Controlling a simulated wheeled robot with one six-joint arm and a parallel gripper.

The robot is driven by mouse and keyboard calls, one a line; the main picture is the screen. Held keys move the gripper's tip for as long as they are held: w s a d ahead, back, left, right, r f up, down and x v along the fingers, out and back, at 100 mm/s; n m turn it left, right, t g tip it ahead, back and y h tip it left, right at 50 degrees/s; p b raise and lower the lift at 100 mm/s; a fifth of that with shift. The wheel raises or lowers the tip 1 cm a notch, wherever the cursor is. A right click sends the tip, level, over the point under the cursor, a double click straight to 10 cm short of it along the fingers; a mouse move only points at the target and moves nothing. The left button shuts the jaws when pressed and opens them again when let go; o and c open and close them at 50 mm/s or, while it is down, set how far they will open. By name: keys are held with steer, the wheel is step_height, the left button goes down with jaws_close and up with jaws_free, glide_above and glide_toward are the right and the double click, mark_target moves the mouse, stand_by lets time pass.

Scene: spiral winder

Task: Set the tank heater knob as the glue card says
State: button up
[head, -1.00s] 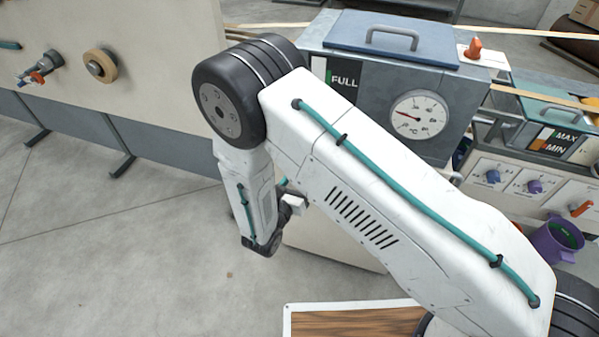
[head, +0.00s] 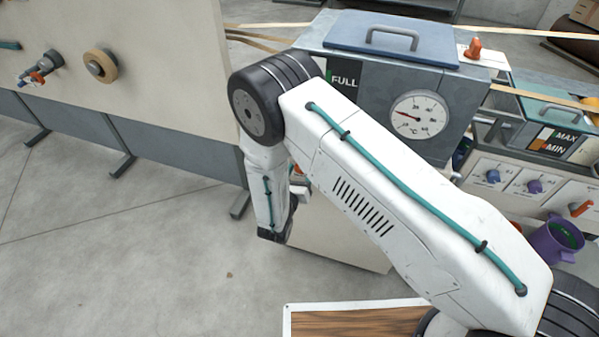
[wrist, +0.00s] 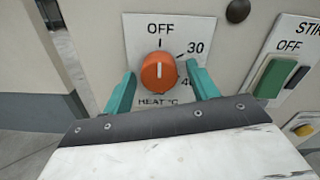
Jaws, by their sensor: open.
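The orange heater knob (wrist: 158,72) is in the middle of the wrist view, on a white plate (wrist: 136,40) marked OFF, 30, 40 and HEAT °C. Its white mark points up towards OFF. My gripper (wrist: 160,68) is open, with one teal finger on each side of the knob; I cannot tell whether either touches it. The grey tank (head: 455,100) with a blue lid and a round °C dial (head: 419,114) stands behind my arm in the head view. The dial's red needle points left. My arm hides the knob there. I recognise no glue card.
In the wrist view, a plate with a green switch (wrist: 272,78) is right of the knob, and a yellow button (wrist: 303,130) is below it. In the head view, a purple cup (head: 558,240) stands right, and the floor at left is open.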

steer(key=c, duration=1)
